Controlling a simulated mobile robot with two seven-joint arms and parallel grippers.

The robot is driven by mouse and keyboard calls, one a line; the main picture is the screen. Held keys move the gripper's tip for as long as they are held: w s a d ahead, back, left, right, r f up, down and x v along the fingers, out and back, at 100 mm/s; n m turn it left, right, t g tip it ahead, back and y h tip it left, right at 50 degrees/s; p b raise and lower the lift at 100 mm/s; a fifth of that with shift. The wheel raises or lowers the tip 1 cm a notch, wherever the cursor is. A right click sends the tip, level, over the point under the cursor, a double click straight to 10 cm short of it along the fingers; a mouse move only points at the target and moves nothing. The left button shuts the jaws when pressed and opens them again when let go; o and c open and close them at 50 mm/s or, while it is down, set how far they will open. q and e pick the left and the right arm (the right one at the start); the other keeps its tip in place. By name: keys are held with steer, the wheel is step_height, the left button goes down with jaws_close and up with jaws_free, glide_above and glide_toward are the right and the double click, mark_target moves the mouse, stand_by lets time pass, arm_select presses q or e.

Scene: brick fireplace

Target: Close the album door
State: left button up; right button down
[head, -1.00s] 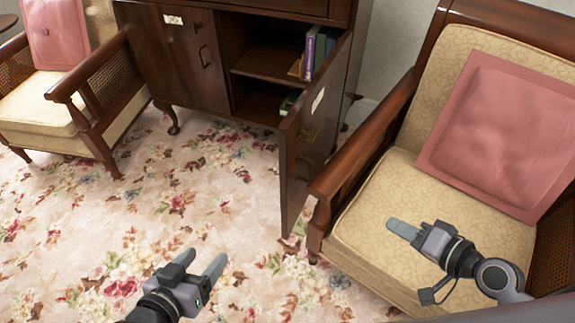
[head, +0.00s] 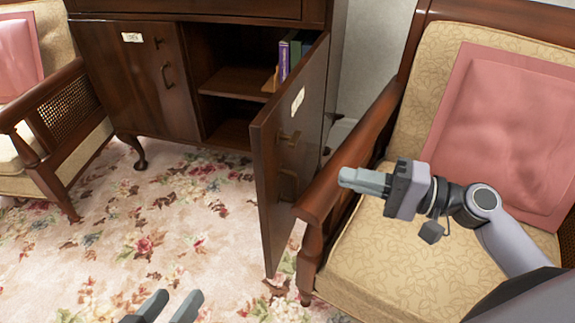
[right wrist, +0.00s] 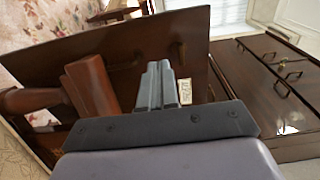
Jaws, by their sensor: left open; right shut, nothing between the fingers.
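The album door (head: 291,140) is the right door of the dark wooden cabinet (head: 162,95). It stands wide open towards me, with a pale label (head: 297,101) and a handle (head: 289,138) on its face. My right gripper (head: 350,179) is shut and empty, above the right armchair's seat, to the right of the door and apart from it. In the right wrist view its fingers (right wrist: 157,84) point towards the door panel (right wrist: 120,62). My left gripper (head: 172,303) is open and empty at the bottom edge, over the carpet, left of the door.
The right armchair's wooden arm (head: 350,160) stands close beside the door. A pink cushion (head: 505,130) leans on that chair. Another armchair (head: 50,130) stands at the left. Books (head: 287,58) sit inside the cabinet. The floral carpet (head: 170,215) in front of the cabinet is clear.

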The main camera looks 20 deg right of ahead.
mark_target(273, 161)
steer(key=x, duration=1.1)
steer(key=shift+w+a, duration=0.2)
steer(key=shift+a, duration=0.1)
